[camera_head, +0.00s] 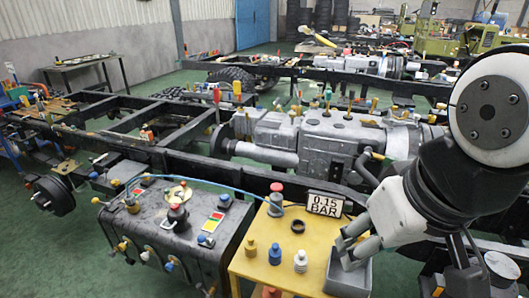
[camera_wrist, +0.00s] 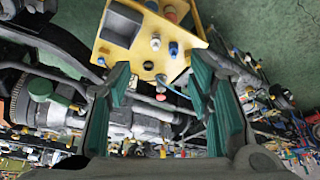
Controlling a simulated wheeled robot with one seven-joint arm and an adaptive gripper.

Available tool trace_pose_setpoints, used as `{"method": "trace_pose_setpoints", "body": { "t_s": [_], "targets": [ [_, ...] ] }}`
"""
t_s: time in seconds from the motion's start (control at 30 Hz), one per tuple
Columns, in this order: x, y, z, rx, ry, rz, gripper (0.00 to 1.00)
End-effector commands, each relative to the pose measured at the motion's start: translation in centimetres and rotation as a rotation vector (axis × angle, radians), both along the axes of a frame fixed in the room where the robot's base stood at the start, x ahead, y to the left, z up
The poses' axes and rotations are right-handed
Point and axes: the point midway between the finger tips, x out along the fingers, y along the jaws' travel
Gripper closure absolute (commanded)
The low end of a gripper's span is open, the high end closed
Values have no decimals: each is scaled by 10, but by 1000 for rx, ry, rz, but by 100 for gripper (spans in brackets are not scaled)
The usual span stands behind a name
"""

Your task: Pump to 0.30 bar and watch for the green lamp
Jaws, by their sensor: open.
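A display reading 0.15 BAR (camera_head: 325,204) stands at the back of a yellow table (camera_head: 243,268). Left of it stands a grey cylinder with a red top (camera_head: 276,199), possibly the pump. A thin blue hose (camera_head: 232,187) runs from there to a dark grey tank (camera_head: 175,240). On the tank are two small panels with red and green patches; the nearer panel (camera_head: 212,222) is at its right. I cannot tell whether any lamp is lit. My gripper (camera_head: 352,246) is above a grey tray at the table's right. In the wrist view my gripper (camera_wrist: 160,68) is open and empty.
The grey tray (camera_head: 347,280) takes up the table's right front. Yellow, blue and white plugs (camera_head: 274,254) stand in front, with a dark ring (camera_head: 298,227) behind them. Black chassis rails and a grey engine (camera_head: 310,135) lie beyond the table.

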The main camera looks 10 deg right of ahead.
Motion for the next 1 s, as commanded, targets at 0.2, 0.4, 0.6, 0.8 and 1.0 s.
{"method": "trace_pose_setpoints", "body": {
  "t_s": [0.2, 0.4, 0.6, 0.8, 1.0],
  "targets": [
    [0, 0, 0, 0, 0, 0, 52],
    [0, 0, 0, 0, 0, 0, 52],
    [0, 0, 0, 0, 0, 0, 82],
    [0, 0, 0, 0, 0, 0, 100],
    [0, 0, 0, 0, 0, 0, 100]
  ]
}}
